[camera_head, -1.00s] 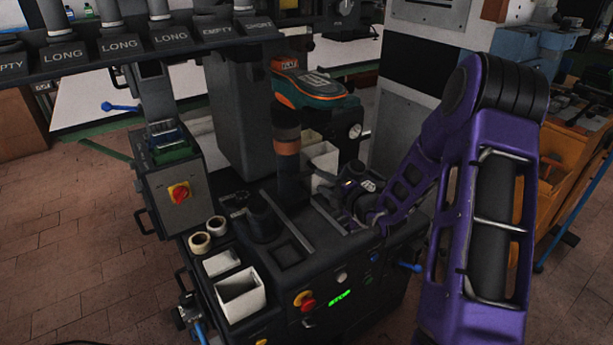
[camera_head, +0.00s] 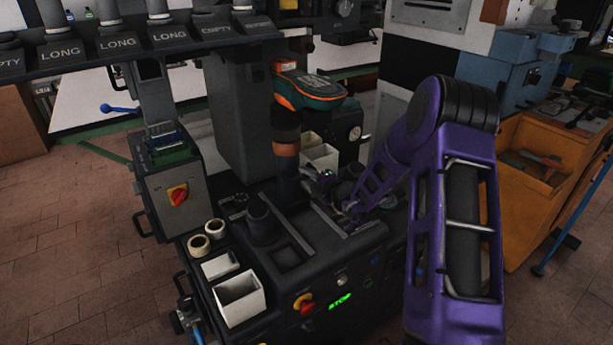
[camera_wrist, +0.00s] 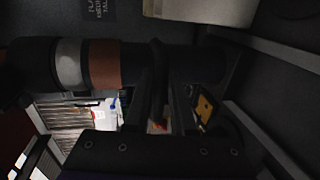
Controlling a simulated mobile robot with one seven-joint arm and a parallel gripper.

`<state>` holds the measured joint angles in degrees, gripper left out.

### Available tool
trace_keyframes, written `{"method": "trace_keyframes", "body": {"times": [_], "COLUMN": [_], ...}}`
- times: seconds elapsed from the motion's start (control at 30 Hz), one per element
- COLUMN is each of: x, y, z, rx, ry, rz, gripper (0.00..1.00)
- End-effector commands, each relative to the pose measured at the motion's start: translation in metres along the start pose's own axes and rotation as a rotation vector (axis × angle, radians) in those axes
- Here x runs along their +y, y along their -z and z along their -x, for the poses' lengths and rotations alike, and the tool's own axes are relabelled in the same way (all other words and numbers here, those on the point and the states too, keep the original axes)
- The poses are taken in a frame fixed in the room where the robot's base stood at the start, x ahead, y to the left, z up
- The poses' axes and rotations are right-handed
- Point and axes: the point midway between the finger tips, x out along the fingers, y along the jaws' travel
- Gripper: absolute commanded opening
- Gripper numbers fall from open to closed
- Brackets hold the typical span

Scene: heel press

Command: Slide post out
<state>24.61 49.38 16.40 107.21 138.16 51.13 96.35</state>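The post (camera_head: 288,188) is a dark upright cylinder on the machine bed, with a brown-orange band (camera_head: 286,149) near its upper part. In the wrist view the post (camera_wrist: 203,62) lies sideways across the picture, with a brown band and a pale band to the left. My gripper (camera_head: 324,178) is at the right side of the post, low down near the bed. In the wrist view the dark fingers of my gripper (camera_wrist: 168,85) reach up to the post's dark part. Contact and the finger gap are too dark to judge.
A green and orange shoe (camera_head: 308,92) is above and behind the post. A short dark cylinder (camera_head: 262,222) stands to its left on the bed. White bins (camera_head: 241,298) and tape rolls (camera_head: 198,244) are at the front left. A labelled rack (camera_head: 118,45) hangs above.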

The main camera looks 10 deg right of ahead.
Motion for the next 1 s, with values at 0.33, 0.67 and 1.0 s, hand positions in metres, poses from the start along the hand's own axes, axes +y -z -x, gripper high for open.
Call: {"method": "trace_keyframes", "body": {"times": [0.33, 0.67, 1.0], "x": [0.0000, -0.0001, -0.0001], "y": [-0.0001, -0.0002, -0.0002], "z": [0.0002, 0.0003, 0.0003], "rx": [0.000, 0.000, 0.000], "ry": [0.000, 0.000, 0.000], "rz": [0.000, 0.000, 0.000], "gripper": [0.00, 0.00, 0.00]}}
